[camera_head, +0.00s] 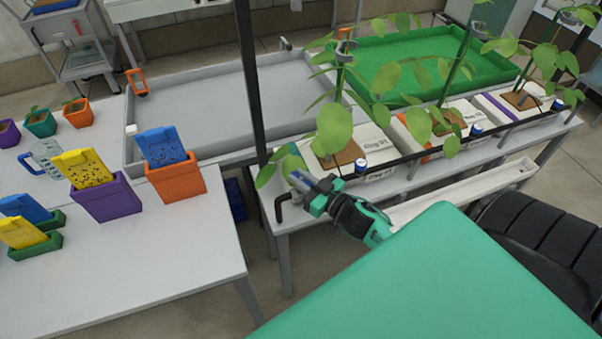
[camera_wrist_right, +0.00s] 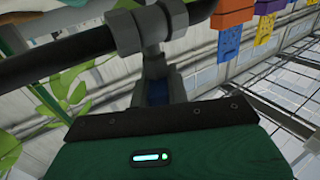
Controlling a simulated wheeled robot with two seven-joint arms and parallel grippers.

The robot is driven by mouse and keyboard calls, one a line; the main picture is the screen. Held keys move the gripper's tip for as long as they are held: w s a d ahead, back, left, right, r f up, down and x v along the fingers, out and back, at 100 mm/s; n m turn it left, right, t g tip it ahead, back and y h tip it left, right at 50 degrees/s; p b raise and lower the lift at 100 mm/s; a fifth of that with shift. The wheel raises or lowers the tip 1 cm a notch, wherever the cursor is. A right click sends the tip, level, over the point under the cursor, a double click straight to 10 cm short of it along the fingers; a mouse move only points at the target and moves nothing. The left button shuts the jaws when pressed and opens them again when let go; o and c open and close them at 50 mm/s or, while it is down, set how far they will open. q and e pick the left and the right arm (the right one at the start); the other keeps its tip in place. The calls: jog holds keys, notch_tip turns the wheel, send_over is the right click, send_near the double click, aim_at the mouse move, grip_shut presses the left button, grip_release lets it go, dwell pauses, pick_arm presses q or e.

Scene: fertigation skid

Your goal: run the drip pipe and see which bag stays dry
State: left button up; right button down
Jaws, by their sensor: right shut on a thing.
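Several white grow bags stand in a row on a bench at the right: a near-left bag (camera_head: 376,141), a middle bag (camera_head: 462,106) and a far-right bag (camera_head: 543,97). Leafy plants grow from brown blocks on them. A black drip pipe (camera_head: 415,157) runs along their front and also crosses the wrist view (camera_wrist_right: 62,55). My right gripper (camera_head: 302,181) is at the pipe's left end, shut on a grey valve (camera_wrist_right: 150,35); its fingertips are partly hidden. Whether any bag is wet cannot be told. My left gripper is not in view.
A white gutter (camera_head: 465,190) runs below the bags. A grey tray (camera_head: 215,108) and green tray (camera_head: 430,52) lie behind. The left table (camera_head: 130,265) holds coloured pots, card holders and a clear jug (camera_head: 46,157). Its front is clear.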

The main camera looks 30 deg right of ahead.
jog(key=n+g+y, duration=0.1)
jog(key=n+y, duration=0.1)
jog(key=y, duration=0.1)
jog(key=shift+d+r+p, duration=0.1)
jog(key=shift+r+p, duration=0.05)
jog(key=shift+p, duration=0.2)
jog(key=shift+w+n+g+y, duration=0.1)
jog(key=shift+n+g+y, duration=0.7)
jog(key=shift+y, duration=0.4)
jog(key=shift+n+g+y, duration=0.5)
jog(key=shift+n+y, duration=0.4)
jog(key=shift+n+g+y+b, duration=0.8)
jog(key=shift+n+g+y, duration=0.2)
jog(key=shift+g+y, duration=0.2)
jog(key=shift+g, duration=0.3)
jog(key=c, duration=1.4)
grip_release()
jog(key=shift+o, duration=0.2)
